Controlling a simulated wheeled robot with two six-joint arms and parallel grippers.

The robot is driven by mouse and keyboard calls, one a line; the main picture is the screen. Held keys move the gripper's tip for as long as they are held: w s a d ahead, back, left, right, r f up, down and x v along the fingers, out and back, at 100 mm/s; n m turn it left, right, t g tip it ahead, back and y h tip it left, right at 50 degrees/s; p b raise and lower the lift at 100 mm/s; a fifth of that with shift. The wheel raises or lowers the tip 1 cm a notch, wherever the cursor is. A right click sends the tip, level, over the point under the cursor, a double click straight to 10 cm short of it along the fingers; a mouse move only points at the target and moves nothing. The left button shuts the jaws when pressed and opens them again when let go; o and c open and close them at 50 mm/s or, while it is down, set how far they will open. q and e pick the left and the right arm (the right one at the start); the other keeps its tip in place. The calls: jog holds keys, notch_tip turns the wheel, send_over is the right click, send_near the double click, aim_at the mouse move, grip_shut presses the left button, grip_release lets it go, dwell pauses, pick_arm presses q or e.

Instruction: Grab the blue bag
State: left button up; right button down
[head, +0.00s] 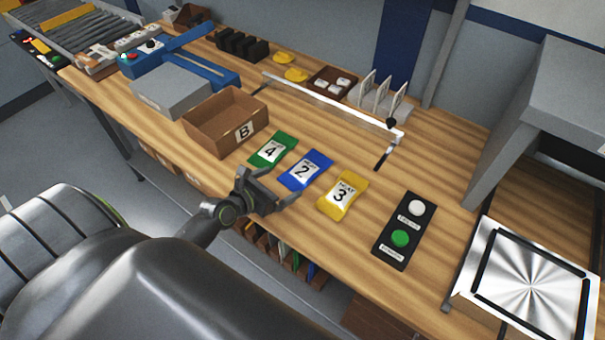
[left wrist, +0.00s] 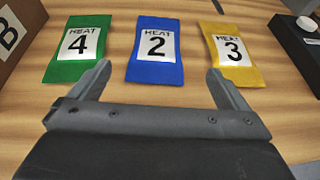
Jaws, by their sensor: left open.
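The blue bag (head: 305,171) lies flat on the wooden table, with a white label reading HEAT 2. It lies between a green bag (head: 273,150) labelled 4 and a yellow bag (head: 342,195) labelled 3. In the left wrist view the blue bag (left wrist: 155,54) is ahead of the fingers, centred between them. My left gripper (head: 284,193) is open and empty at the near side of the blue bag; its fingers (left wrist: 156,84) also show in the left wrist view. My right gripper is not in view.
A cardboard box marked B (head: 225,122) stands left of the green bag. A black panel with white and green buttons (head: 404,232) lies right of the yellow bag. A low rail (head: 330,100) stands behind the bags. A shiny metal plate (head: 530,285) is at the right.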

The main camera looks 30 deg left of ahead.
aim_at(303, 171)
pick_arm(q)
jog(key=x, duration=0.5)
jog(key=shift+w+b, duration=0.1)
jog(key=shift+b, duration=0.2)
jog(key=shift+b+x, duration=0.5)
jog(key=shift+x, duration=2.35)
jog(key=shift+a+f, duration=0.1)
jog(key=shift+a, duration=0.05)
jog(key=shift+c, duration=0.3)
jog(key=c, duration=1)
